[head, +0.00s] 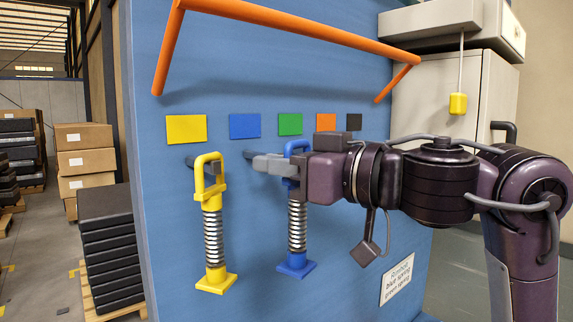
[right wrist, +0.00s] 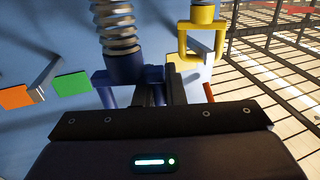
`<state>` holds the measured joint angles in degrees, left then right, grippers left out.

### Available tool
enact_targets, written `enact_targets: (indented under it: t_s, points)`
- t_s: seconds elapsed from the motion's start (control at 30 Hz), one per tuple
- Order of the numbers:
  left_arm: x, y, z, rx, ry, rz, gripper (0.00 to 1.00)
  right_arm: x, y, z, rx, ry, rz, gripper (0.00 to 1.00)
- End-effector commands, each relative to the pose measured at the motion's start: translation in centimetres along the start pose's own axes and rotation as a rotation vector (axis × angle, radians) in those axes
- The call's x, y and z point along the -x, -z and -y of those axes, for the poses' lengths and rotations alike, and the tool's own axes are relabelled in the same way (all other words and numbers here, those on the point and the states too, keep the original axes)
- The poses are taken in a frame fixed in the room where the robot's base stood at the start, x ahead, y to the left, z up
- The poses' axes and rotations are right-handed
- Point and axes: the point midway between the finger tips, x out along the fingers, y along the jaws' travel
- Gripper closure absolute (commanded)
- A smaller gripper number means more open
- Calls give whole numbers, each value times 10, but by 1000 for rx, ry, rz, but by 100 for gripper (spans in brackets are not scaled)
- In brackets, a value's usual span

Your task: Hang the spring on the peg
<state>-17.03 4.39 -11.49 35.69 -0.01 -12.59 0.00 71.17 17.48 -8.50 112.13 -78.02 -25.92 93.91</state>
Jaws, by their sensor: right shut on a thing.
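The blue spring (head: 297,225) hangs upright in the head view, with a blue foot below and a blue handle on top. My right gripper (head: 272,163) is shut on the blue handle, below the blue square (head: 244,126). In the right wrist view the fingers (right wrist: 160,93) are at the blue handle (right wrist: 120,75). Whether a peg passes through this handle is hidden by the fingers. The yellow spring (head: 213,235) hangs by its yellow handle on a grey peg (head: 190,162) to the left. My left gripper is not in view.
Green (head: 290,124), orange (head: 326,122) and black (head: 354,122) squares continue the row on the blue panel (head: 350,285). A bare grey peg (right wrist: 45,74) stands near the green square. An orange bar (head: 290,29) juts out above. A label (head: 397,279) names blue and green springs.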

Motion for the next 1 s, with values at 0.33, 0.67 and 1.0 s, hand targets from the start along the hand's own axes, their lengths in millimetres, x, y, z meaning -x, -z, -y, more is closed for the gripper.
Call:
enact_targets:
  t_s: [0.33,0.67,1.0]
  points:
    - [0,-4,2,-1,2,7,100,-21,-2,-5,-1,1,0,100]
    - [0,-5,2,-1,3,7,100,-40,-3,-11,-1,0,-1,100]
    - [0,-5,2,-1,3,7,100,-56,-9,-17,-2,-4,2,100]
